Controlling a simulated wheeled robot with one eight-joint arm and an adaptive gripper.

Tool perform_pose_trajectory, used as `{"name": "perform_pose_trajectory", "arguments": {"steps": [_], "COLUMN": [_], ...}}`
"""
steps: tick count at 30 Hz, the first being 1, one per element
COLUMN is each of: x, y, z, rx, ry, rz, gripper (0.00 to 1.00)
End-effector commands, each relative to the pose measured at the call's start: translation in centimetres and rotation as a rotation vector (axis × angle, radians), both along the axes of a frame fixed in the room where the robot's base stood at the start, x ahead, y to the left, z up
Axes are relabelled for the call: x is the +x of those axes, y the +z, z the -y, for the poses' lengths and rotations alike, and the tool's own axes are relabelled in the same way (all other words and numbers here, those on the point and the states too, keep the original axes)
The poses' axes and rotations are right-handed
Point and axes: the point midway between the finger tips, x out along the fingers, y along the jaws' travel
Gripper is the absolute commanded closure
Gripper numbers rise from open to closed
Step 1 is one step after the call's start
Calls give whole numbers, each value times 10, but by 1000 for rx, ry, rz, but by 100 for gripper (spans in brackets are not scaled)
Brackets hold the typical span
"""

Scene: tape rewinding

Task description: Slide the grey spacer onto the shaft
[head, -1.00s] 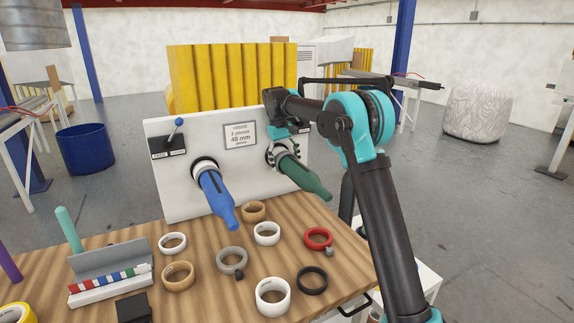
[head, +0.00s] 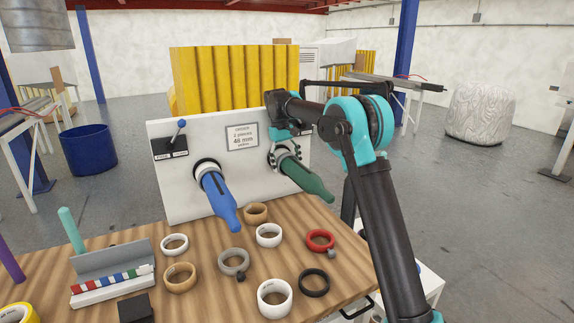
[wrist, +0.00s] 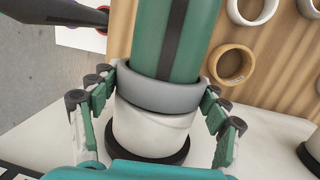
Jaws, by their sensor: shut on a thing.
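The green shaft (head: 308,182) with a dark stripe juts out of the white panel (head: 180,206) in the head view. In the wrist view the shaft (wrist: 196,42) passes through the grey spacer (wrist: 155,97), which sits around it. Behind the spacer, toward the panel, a wide white ring (wrist: 150,132) is on the same shaft, close against the spacer or touching it. My gripper (wrist: 160,88) is shut on the grey spacer, with fingers on both sides. In the head view my gripper (head: 284,156) is near the shaft's panel end, and the spacer is hard to make out.
A blue shaft (head: 217,199) juts out to the left. A small lever (head: 181,130) stands on the panel's left. Several loose rings, including a red collar (head: 320,240) and a grey collar (head: 233,262), lie on the wooden table (head: 210,300) below.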

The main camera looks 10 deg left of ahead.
Motion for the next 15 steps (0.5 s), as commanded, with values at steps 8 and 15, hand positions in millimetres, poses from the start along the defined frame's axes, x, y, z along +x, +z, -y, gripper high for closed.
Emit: {"name": "perform_pose_trajectory", "arguments": {"steps": [8, 15], "x": [0, 0], "y": [0, 0], "z": [0, 0], "rx": [1, 1], "ry": [0, 0], "rz": [1, 1], "gripper": [8, 1]}}
